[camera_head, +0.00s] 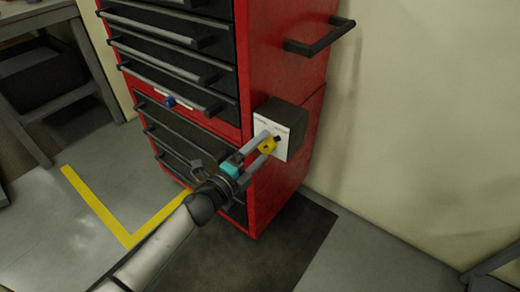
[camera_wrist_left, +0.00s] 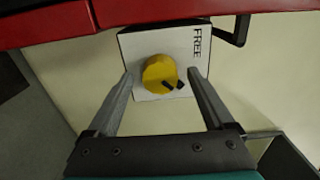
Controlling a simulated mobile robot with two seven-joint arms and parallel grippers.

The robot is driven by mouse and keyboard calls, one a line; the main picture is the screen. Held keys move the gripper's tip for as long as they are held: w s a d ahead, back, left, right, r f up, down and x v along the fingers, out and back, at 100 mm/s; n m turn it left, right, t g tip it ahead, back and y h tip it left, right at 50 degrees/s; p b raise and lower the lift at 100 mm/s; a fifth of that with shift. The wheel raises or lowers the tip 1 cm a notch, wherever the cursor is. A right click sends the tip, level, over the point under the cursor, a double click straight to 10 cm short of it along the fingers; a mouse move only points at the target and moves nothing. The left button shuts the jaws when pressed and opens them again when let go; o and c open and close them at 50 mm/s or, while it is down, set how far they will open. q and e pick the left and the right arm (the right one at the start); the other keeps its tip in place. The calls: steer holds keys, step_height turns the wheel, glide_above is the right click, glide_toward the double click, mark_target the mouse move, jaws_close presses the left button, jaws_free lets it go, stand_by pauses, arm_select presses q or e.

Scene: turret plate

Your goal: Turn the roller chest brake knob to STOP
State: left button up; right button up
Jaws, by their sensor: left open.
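The brake knob (camera_head: 267,146) is yellow and sits on the white face of a dark box (camera_head: 281,116) on the side of the red roller chest (camera_head: 285,70). In the left wrist view the knob (camera_wrist_left: 158,70) has a black pointer at its lower right, on a white plate (camera_wrist_left: 183,43) that reads FREE along its right side. No STOP word is readable. My left gripper (camera_head: 262,148) is open, with its fingers reaching toward the plate. In the wrist view its fingertips (camera_wrist_left: 161,77) stand on either side of the knob with gaps. My right gripper is not in view.
Drawer handles (camera_head: 165,68) line the chest front, with a small blue knob (camera_head: 169,101) among them. A black side handle (camera_head: 320,38) sticks out above the box. A yellow floor line (camera_head: 97,207) lies left. A pale wall (camera_head: 430,120) stands right.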

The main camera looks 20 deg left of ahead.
arm_select(q)
steer(key=shift+s+a, duration=0.2)
steer(key=shift+s, duration=0.3)
steer(key=p+v, duration=0.2)
steer(key=v, duration=1.2)
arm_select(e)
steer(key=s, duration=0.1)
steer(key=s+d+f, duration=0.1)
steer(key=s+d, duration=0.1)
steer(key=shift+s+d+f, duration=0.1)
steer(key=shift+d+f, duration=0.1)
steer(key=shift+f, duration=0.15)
